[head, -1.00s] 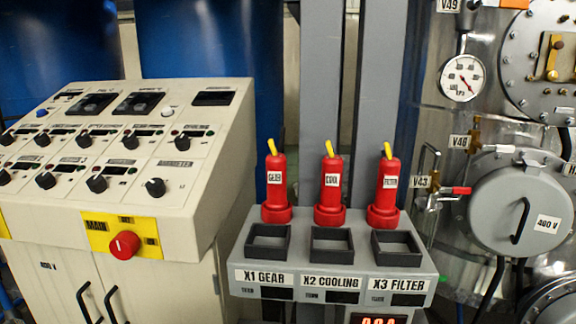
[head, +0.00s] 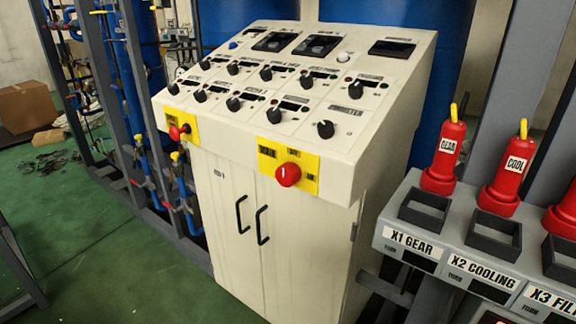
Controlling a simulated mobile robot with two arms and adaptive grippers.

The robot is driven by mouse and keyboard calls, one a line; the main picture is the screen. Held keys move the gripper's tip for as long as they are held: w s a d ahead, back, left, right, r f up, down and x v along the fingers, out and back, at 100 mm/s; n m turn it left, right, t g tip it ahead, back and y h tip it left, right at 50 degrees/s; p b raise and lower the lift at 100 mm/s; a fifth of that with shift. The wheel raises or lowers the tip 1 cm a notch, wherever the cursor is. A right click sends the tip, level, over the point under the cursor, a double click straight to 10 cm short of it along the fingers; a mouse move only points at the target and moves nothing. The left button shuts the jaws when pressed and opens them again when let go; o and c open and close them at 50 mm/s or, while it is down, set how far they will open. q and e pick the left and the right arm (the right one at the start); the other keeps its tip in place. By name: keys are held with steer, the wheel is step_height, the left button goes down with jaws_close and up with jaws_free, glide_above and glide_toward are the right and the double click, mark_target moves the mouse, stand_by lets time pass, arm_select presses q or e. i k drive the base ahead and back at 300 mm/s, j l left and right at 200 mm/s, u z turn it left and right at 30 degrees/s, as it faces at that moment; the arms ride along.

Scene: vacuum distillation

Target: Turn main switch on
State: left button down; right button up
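The main switch (head: 288,174) is a red round knob on a yellow plate (head: 267,163) at the right of the control console's front edge. A white mark shows on the knob. In the earlier head frame this yellow plate reads MAIN. A second red knob (head: 178,132) on a yellow plate sits at the left of the same front edge. The cream console (head: 345,190) has a sloped top with several black knobs and dark displays. Neither of my grippers is in view.
A grey stand (head: 405,258) with red plugs (head: 504,172) and square sockets stands at the right, labelled X1 GEAR and X2 COOLING. Blue pipes and grey posts (head: 130,90) stand at the left. Green floor (head: 100,245) is open before the console. A cardboard box (head: 28,105) lies far left.

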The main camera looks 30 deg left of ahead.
mark_target(287, 175)
steer(key=j+z, duration=0.35)
steer(key=j, duration=1.25)
